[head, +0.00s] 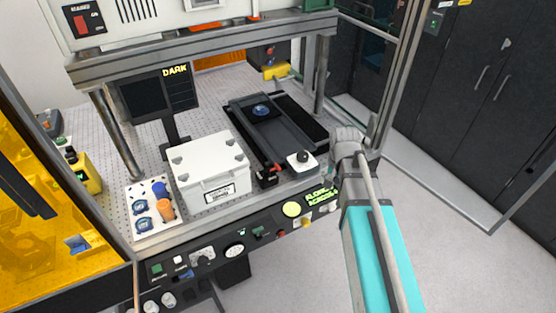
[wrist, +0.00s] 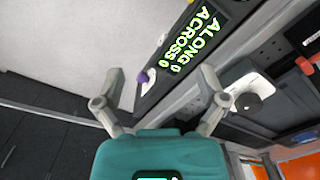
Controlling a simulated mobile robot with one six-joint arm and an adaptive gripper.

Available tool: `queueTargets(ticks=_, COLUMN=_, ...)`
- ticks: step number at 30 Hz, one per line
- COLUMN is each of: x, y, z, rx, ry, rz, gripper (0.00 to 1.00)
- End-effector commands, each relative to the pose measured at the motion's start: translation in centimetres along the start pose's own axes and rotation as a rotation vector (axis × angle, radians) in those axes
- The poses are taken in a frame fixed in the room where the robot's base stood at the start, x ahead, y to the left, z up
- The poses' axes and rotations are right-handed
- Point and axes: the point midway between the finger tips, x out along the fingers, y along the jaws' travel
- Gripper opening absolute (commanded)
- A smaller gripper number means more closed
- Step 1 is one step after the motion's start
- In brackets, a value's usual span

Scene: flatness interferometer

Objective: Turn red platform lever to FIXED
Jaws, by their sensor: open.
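The red lever (head: 275,168) sits by a small black block (head: 267,179) at the front end of the dark platform (head: 262,122), on the bench. Its label is too small to read. A red part (wrist: 304,66) at the right of the wrist view appears to be this lever. My gripper (wrist: 160,74) is open and empty, apart from the lever, with its fingers over the bench's front edge and panel. In the head view my arm's grey end is right of the platform, and the fingers cannot be made out.
A white joystick box with a black knob (head: 303,157) stands right of the lever; it also shows beside my finger in the wrist view (wrist: 250,101). A white lidded box (head: 211,170) is to the left. The front panel has a lit display (wrist: 192,40). Floor at right is clear.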

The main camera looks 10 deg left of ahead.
Motion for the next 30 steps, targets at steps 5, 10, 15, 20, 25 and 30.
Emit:
queueTargets(ticks=5, x=-3.0, y=-6.8, z=-3.0, rx=0.170, ry=0.000, rz=0.000, gripper=0.91)
queueTargets(ticks=10, x=-5.0, y=-13.2, z=-4.6, rx=0.342, ry=0.000, rz=-0.001, gripper=0.91)
queueTargets(ticks=15, x=-6.7, y=-18.8, z=-5.4, rx=0.493, ry=0.000, rz=-0.001, gripper=0.91)
queueTargets(ticks=20, x=-7.5, y=-22.0, z=-5.5, rx=0.585, ry=0.000, rz=-0.001, gripper=0.91)
queueTargets(ticks=25, x=-7.6, y=-23.0, z=-5.4, rx=0.621, ry=0.000, rz=-0.001, gripper=0.91)
queueTargets(ticks=30, x=-7.6, y=-23.0, z=-5.3, rx=0.623, ry=0.000, rz=-0.001, gripper=0.91)
